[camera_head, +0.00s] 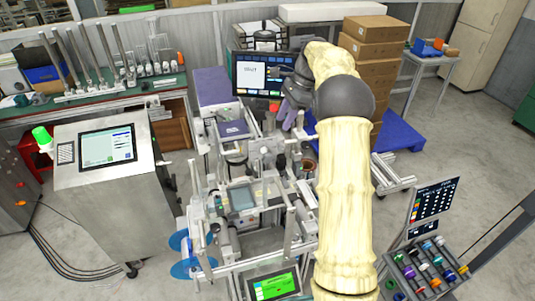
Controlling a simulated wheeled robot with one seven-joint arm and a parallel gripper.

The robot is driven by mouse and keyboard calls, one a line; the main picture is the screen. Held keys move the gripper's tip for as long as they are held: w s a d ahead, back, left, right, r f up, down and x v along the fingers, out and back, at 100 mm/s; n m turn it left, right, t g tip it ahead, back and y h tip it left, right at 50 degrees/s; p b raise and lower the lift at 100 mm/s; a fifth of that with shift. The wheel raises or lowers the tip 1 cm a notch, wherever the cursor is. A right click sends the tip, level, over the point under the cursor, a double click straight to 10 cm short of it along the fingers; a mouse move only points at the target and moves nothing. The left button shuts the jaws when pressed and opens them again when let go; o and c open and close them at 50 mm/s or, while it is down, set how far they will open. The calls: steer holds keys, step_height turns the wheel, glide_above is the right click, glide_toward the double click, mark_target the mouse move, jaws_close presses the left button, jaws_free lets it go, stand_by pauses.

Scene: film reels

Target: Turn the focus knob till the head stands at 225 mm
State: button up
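My arm, in a cream cover with a dark grey joint, reaches up the picture over the right side of a metal machine frame (262,205). My gripper (287,112), dark grey and purple, points down at the back of the frame, just in front of a black monitor (258,75). Its fingertips are too small to tell whether they are open or shut, or touching anything. I cannot make out the focus knob, the head or a millimetre scale. The monitor's text is too small to read.
A steel cabinet with a screen (107,147) stands left. Stacked cardboard boxes (371,50) stand on a blue pallet (402,132) behind my arm. A rack of coloured rollers (425,267) and a dark panel (435,200) stand at right. Grey floor is clear at far right.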

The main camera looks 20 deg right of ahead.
mark_target(268, 154)
steer(key=p+x, duration=0.4)
steer(key=x, duration=1)
steer(key=shift+f+p, duration=0.4)
steer(key=c, duration=0.8)
